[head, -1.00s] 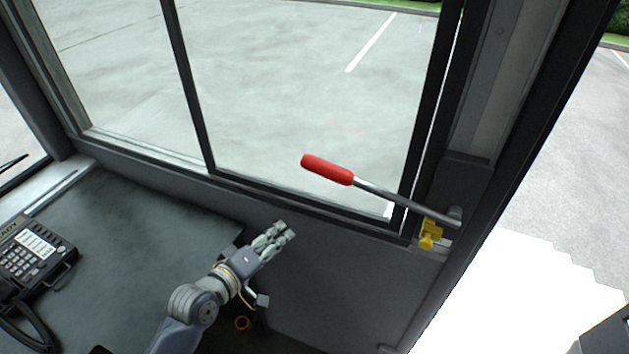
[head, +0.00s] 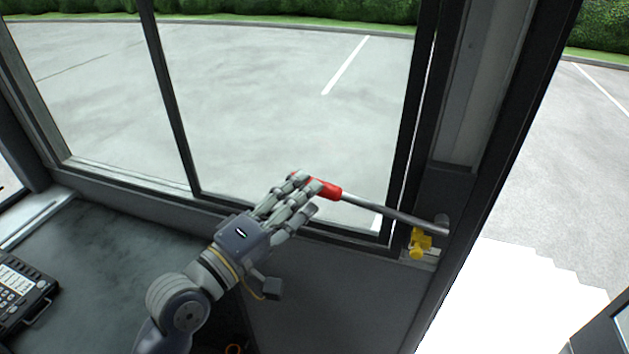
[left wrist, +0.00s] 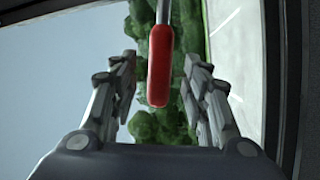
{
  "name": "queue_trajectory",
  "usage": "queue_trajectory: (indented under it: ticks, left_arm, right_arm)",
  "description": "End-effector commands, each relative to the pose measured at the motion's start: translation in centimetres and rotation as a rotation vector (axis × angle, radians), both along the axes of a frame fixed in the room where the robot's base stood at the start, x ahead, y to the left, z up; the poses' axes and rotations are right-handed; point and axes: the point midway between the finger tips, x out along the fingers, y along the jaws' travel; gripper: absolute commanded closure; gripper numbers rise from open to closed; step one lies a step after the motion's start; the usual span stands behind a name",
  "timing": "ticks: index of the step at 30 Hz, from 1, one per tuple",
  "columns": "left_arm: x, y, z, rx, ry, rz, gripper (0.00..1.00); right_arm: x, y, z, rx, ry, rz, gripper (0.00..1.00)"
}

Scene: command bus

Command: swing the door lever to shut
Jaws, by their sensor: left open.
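The door lever is a grey metal rod (head: 390,213) with a red grip (head: 328,189). It runs left from a pivot on the door post, beside a yellow fitting (head: 419,243). My left gripper (head: 305,186) is at the red grip's free end and hides part of it in the head view. In the left wrist view, the red grip (left wrist: 160,68) lies between the two open fingers of my left gripper (left wrist: 162,85), with a visible gap on each side. My right gripper is not in view.
A large framed window (head: 290,100) is behind the lever. A desk phone (head: 22,290) sits on the dark surface at lower left. The doorway right of the post (head: 465,130) shows bright ground outside.

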Motion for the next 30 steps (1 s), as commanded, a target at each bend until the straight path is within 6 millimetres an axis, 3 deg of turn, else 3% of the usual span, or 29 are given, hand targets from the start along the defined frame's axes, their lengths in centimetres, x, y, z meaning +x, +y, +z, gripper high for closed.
queue_trajectory:
  ticks: [7, 19, 25, 30]
  left_arm:
    - [2.5, -2.1, 0.3, 0.000, 0.000, -0.001, 0.57]
    - [3.0, -2.6, 0.3, 0.002, 0.000, -0.001, 0.57]
    - [3.0, -2.6, 0.3, 0.001, 0.000, 0.000, 1.00]
    - [3.0, -2.5, 0.3, 0.003, 0.000, 0.001, 1.00]
  right_arm:
    - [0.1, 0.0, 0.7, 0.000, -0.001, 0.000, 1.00]
    - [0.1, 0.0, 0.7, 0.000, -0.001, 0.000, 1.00]
    - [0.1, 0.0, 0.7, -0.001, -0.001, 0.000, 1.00]
    - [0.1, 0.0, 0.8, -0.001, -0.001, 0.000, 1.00]
